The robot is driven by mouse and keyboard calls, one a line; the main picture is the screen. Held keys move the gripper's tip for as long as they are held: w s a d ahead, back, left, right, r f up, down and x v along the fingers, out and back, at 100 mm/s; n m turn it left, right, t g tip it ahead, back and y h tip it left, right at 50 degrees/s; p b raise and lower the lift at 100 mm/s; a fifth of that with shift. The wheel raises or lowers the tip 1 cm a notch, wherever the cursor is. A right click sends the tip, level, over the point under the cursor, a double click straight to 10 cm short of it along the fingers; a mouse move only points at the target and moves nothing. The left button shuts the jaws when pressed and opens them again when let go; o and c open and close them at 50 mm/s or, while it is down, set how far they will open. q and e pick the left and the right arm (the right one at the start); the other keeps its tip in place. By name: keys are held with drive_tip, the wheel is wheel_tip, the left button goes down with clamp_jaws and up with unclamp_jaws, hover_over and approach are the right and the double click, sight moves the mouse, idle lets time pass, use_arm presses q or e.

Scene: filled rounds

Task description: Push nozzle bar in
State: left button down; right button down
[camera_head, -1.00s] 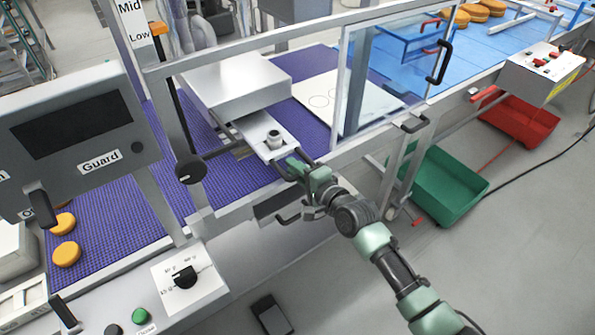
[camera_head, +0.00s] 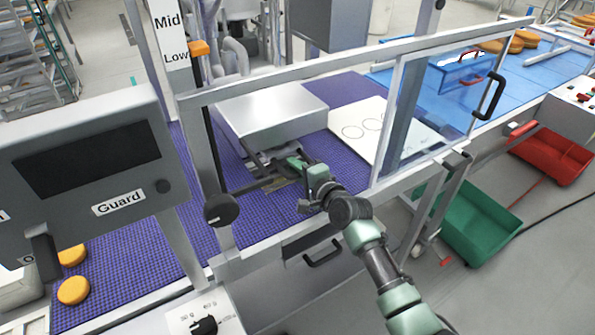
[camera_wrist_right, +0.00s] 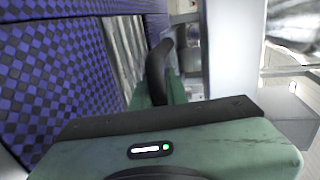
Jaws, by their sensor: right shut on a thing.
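The nozzle bar's black handle (camera_wrist_right: 157,70) shows in the right wrist view, between the green fingers of my right gripper (camera_wrist_right: 168,92). In the head view my right gripper (camera_head: 296,163) is shut on it, close to the front of the silver box (camera_head: 270,112). Most of the bar is hidden under the box and behind my gripper. Dark rails stick out from the box's front just left of my fingers. My left gripper is not in view.
A clear guard panel in a metal frame (camera_head: 360,58) stands over the purple belt (camera_head: 330,88). A black knob (camera_head: 221,210) sits left of my arm. A white plate with circles (camera_head: 360,130) lies right of the box. A green crate (camera_head: 480,225) stands on the floor.

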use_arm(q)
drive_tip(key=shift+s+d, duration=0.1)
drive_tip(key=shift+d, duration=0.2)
use_arm(e)
drive_tip(key=shift+r, duration=0.15)
drive_tip(key=c, duration=1.5)
unclamp_jaws()
drive_tip(key=shift+w, duration=0.1)
drive_tip(key=shift+o, duration=0.5)
drive_tip(key=shift+w+a, duration=0.1)
drive_tip(key=shift+w, duration=0.05)
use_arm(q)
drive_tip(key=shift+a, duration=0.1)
use_arm(e)
drive_tip(key=v, duration=0.7)
drive_tip(key=shift+s+d, duration=0.25)
drive_tip(key=shift+s, duration=0.1)
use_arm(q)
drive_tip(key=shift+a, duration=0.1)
